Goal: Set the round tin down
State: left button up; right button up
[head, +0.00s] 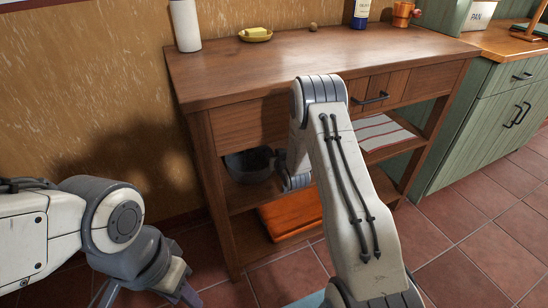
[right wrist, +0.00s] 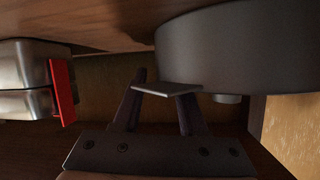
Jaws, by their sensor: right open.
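A dark grey round tin (head: 249,165) sits on the middle shelf of the wooden table, at its left end. In the right wrist view, the tin's curved wall (right wrist: 235,45) is close up, and a flat grey tab reaches from it across my fingers. My right gripper (right wrist: 160,95) is open, with one finger on each side of this tab; I cannot tell if they touch it. In the head view, my right forearm hides most of that gripper. My left gripper (head: 148,292) is low at the left, partly cut off by the frame's bottom edge.
The wooden table (head: 230,85) carries a white cylinder, a yellow dish and a bottle. An orange box (head: 290,215) lies on the lower shelf. A striped cloth (head: 385,132) lies to the right. A metal object with a red part (right wrist: 62,92) stands left in the wrist view.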

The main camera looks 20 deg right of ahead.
jog(key=d+p+v, duration=0.1)
jog(key=p+v, duration=0.1)
jog(key=v, duration=1)
jog(key=s+a+r+n+g+y, duration=0.1)
jog(key=s+a+r+n+g, duration=0.25)
jog(key=a, duration=0.65)
jog(key=s+a+r+n+g+y, duration=0.25)
jog(key=s+a+r, duration=0.2)
jog(key=a, duration=0.55)
jog(key=s+a+r+n+g, duration=0.1)
jog(key=s+r+g, duration=0.1)
jog(key=s, duration=0.6)
jog(key=s+a+r+n+g+h, duration=0.1)
jog(key=s+a+r+g, duration=0.1)
jog(key=s, duration=0.7)
jog(key=s+a+r+n+g, duration=0.1)
jog(key=s+r+n+g, duration=0.1)
jog(key=s, duration=0.7)
jog(key=shift+a+r+g, duration=0.2)
jog(key=shift+r+g, duration=0.1)
jog(key=shift+g, duration=0.5)
jog(key=shift+s+h, duration=0.1)
jog(key=shift+h, duration=0.15)
notch_tip(320, 180, up, 28)
jog(key=p, duration=2.7)
jog(key=shift+p, duration=0.4)
